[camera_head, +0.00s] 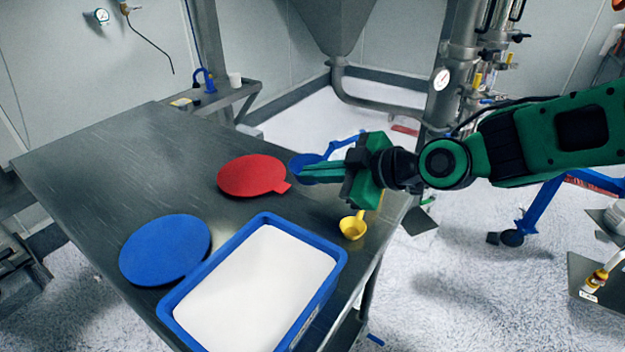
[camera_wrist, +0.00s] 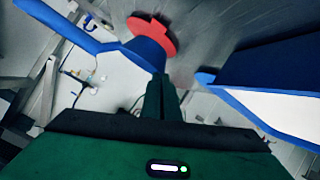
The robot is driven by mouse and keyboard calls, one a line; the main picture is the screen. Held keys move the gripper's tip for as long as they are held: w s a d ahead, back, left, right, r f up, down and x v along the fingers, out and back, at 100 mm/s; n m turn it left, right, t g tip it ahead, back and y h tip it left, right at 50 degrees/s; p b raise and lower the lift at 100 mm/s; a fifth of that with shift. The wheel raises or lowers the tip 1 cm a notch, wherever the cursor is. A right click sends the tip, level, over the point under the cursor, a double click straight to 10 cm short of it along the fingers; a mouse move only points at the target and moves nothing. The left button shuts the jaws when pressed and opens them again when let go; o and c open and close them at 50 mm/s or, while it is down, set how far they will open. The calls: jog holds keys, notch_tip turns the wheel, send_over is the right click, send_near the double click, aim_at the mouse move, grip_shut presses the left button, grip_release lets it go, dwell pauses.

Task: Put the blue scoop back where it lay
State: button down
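The blue scoop (camera_head: 306,166) is at my gripper's fingertips (camera_head: 308,174), near the table's far right edge in the head view. In the wrist view the scoop's bowl (camera_wrist: 147,53) touches the tips of my gripper (camera_wrist: 161,80), and its long handle runs to the upper left. The fingers are close together, pinching the bowl's edge. The scoop appears raised above the table; the exact gap is hard to judge. The fingers hide part of the bowl in the head view.
A red disc (camera_head: 250,176) lies left of the scoop, and a blue disc (camera_head: 166,249) lies nearer left. A blue tray (camera_head: 341,262) of white powder stands at the front. A yellow scoop (camera_head: 353,227) lies by the right edge. The table's (camera_head: 110,165) left-back area is bare.

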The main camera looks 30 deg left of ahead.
jog(key=shift+s+a+f, duration=0.1)
jog(key=shift+s+f, duration=0.1)
jog(key=shift+f, duration=1.15)
jog(key=shift+s+a+f, duration=0.1)
jog(key=shift+s+f, duration=0.15)
jog(key=shift+f, duration=1.15)
jog(key=shift+s+f, duration=0.2)
jog(key=shift+f, duration=1.15)
jog(key=shift+f, duration=0.5)
jog(key=c, duration=2)
grip_release()
